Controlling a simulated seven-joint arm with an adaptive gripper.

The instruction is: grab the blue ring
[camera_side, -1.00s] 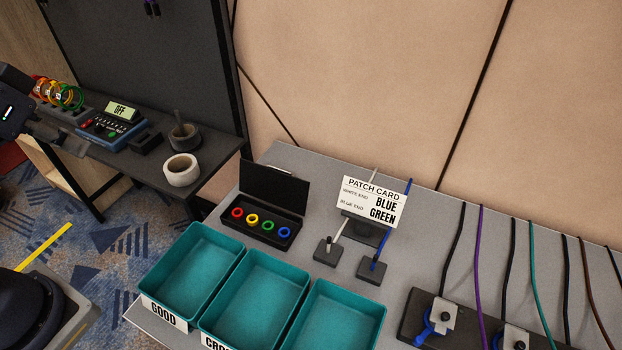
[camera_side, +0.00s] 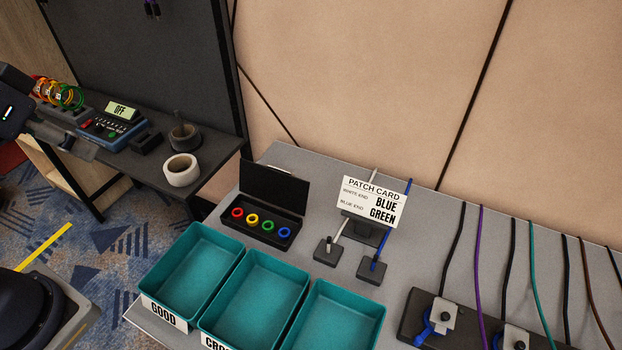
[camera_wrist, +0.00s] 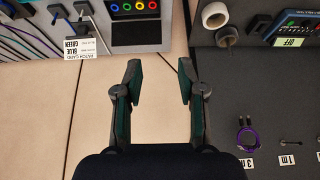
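The blue ring (camera_side: 284,232) sits at the right end of a row of coloured rings in an open black case (camera_side: 262,237) on the grey table. It also shows at the top of the wrist view (camera_wrist: 115,7), at the left end of the row. Green, yellow and red rings sit beside it. My gripper (camera_wrist: 159,68) is open and empty in the wrist view, its fingers well apart and clear of the case. In the side view my arm is at the left edge, far from the ring; the fingers are not clear there.
Teal trays (camera_side: 258,295) stand in front of the case. A patch card (camera_side: 372,202) and two small black blocks with cables stand to its right. A dark side table holds a tape roll (camera_side: 181,170) and a meter reading OFF (camera_side: 121,110). The case's black lid (camera_side: 275,183) stands up behind the rings.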

